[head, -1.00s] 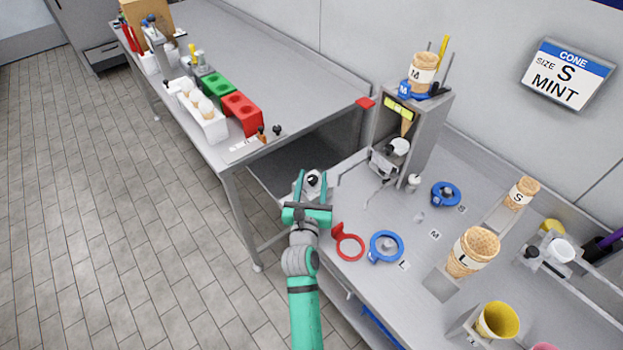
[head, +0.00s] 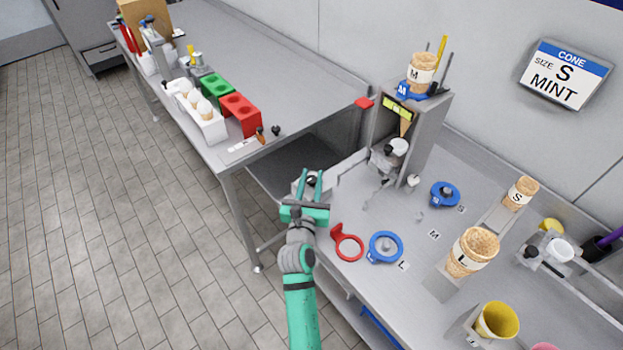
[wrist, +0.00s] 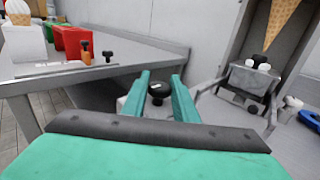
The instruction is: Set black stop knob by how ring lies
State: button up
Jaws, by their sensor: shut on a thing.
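A black knob (head: 311,181) sits on a pale block at the left edge of the near counter. My gripper (head: 313,176) is shut on it, with the teal fingers on either side. In the wrist view the black knob (wrist: 158,90) shows between the fingertips (wrist: 160,82), its top bearing a small white mark. The fingers partly hide its base. A red ring (head: 349,247) with a raised tab lies flat on the counter, right of my gripper. A blue ring (head: 386,247) lies beside it near the letter L. Another blue ring (head: 445,194) lies near the letter S.
A grey cone stand (head: 420,125) rises behind my gripper to the right. A wall sign (head: 567,74) reads cone size S, mint. Cones in holders stand at the right. The far counter (head: 270,60) holds red and green blocks and another black knob (head: 276,130).

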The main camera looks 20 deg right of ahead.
jog(key=shift+m+g+h, duration=0.5)
jog(key=shift+m+h, duration=0.2)
jog(key=shift+h, duration=0.2)
jog(key=m+g+h, duration=0.3)
jog(key=g+h, duration=0.1)
jog(key=shift+w+a+m, duration=0.1)
jog(key=shift+m, duration=0.2)
jog(key=m+g+h, duration=0.1)
jog(key=m+g, duration=0.1)
jog(key=g, duration=0.1)
jog(key=m+g+h, duration=0.2)
jog(key=g, duration=0.1)
jog(key=shift+m, duration=0.3)
jog(key=m+g, duration=0.2)
jog(key=g, duration=0.2)
jog(key=m+g, duration=0.2)
jog(key=g, duration=0.1)
jog(key=shift+m+g+h, duration=0.4)
jog(key=shift+m+g+y, duration=0.4)
jog(key=shift+m+g, duration=0.7)
jog(key=shift+g, duration=0.6)
jog(key=shift+s+f+m+g+y, duration=0.1)
jog(key=shift+m+g+y, duration=0.3)
jog(key=shift+g, duration=0.3)
jog(key=shift+s+f+m+g+y, duration=0.1)
jog(key=shift+m+g+y, duration=0.2)
jog(key=shift+m+g, duration=0.3)
jog(key=o, duration=1)
jog(key=shift+d, duration=0.2)
jog(key=shift+r, duration=0.1)
